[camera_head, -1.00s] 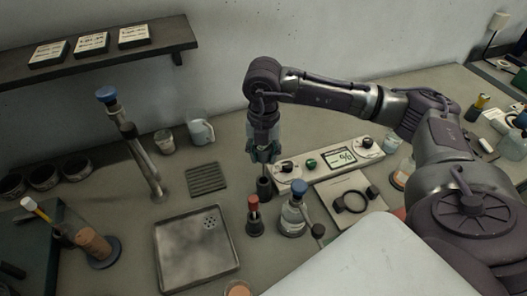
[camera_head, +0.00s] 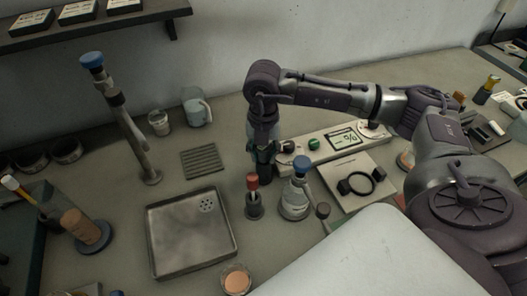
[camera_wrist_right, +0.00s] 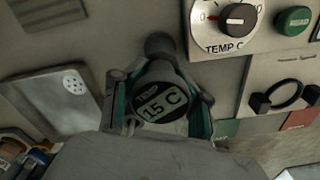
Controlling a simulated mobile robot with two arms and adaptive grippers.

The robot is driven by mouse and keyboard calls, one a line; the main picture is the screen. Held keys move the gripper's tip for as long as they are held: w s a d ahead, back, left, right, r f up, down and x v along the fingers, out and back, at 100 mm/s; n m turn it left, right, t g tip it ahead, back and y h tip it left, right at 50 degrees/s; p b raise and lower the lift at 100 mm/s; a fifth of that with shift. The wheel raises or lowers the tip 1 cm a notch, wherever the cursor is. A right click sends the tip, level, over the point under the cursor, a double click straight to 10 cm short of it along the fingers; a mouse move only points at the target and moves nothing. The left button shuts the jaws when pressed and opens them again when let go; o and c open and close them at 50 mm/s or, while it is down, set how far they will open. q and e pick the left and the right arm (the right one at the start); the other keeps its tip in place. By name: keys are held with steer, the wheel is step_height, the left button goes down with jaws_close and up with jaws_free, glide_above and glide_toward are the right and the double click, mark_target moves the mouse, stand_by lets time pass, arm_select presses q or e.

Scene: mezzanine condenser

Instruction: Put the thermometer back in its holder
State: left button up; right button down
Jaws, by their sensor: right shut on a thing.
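The thermometer has a dark round head with a green "TEMP 15 C" display (camera_wrist_right: 161,104) in the right wrist view. My right gripper (camera_wrist_right: 160,112) is shut on this head, one finger on each side. In the head view my right gripper (camera_head: 262,150) points down, directly above a small dark cylindrical holder (camera_head: 265,173). The holder also shows just beyond the thermometer head in the right wrist view (camera_wrist_right: 160,43). The fingers are close above the holder's top. The probe is hidden, so I cannot tell how deep it sits. My left gripper is out of view.
A red-topped tool in a dark stand (camera_head: 254,200) and a blue-capped bottle (camera_head: 296,196) stand close in front. The control panel with dials (camera_head: 337,141) is just right of the holder. A metal tray (camera_head: 192,235) and slatted mat (camera_head: 205,160) lie left.

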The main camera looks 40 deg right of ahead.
steer(key=shift+c, duration=2.4)
jaws_free()
steer(key=shift+r, duration=0.1)
step_height(320, 180, up, 12)
steer(key=shift+f, duration=0.1)
